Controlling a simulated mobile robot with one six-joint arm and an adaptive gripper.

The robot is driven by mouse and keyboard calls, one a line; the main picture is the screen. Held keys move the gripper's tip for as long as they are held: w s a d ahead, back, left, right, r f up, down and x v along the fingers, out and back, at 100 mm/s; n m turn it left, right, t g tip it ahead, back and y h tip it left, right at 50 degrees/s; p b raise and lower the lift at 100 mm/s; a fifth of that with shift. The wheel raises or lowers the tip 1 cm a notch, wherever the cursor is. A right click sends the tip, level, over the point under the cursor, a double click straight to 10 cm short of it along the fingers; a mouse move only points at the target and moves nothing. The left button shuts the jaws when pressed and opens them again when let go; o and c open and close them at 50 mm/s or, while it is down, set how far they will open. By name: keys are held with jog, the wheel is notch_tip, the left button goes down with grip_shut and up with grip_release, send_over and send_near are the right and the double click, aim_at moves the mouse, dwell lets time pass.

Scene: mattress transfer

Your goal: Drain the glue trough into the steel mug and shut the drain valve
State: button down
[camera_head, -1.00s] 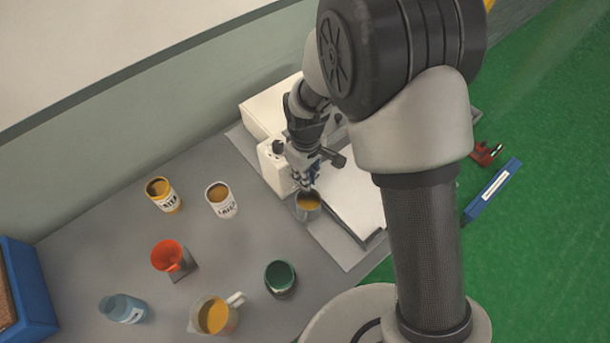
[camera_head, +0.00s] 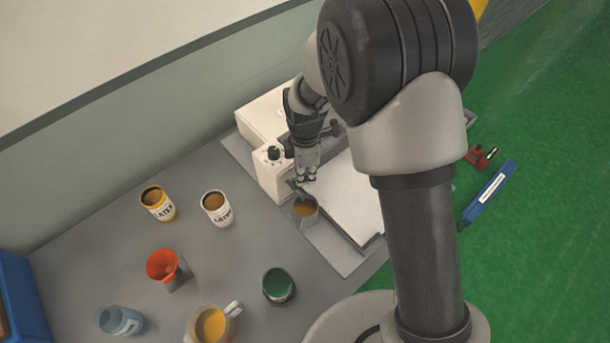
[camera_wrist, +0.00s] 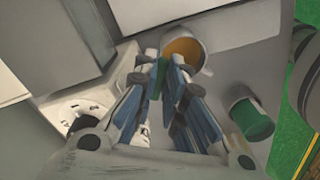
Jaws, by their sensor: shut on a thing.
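The steel mug (camera_head: 303,211) stands upright at the near edge of the white machine, with amber glue inside. It also appears to be the amber-filled mug in the wrist view (camera_wrist: 207,50), just beyond my fingertips. My gripper (camera_head: 306,179) points down at the machine's front edge, a little behind the mug. In the wrist view its blue-sided fingers (camera_wrist: 162,72) are shut on a small green piece (camera_wrist: 154,80), apparently the drain valve's handle. The fingers hide most of it, so I cannot tell the valve's setting. I cannot make out the glue trough or any stream.
The white machine (camera_head: 265,175) has a dark knob and a flat bed (camera_head: 350,200). On the grey bench are a yellow can (camera_head: 158,205), a white can (camera_head: 216,209), an orange funnel (camera_head: 163,266), a green jar (camera_head: 278,286), a glue pitcher (camera_head: 211,325) and a blue container (camera_head: 120,320).

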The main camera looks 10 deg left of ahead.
jog(key=n, duration=0.2)
jog(key=w+n, duration=0.1)
jog(key=n, duration=0.1)
jog(key=a+n, duration=0.1)
jog(key=n, duration=0.1)
jog(key=shift+w, duration=0.2)
dwell(0.4)
jog(key=c, duration=1.7)
grip_release()
jog(key=shift+o, duration=0.2)
notch_tip(320, 180, up, 8)
jog(key=shift+s+d, duration=0.1)
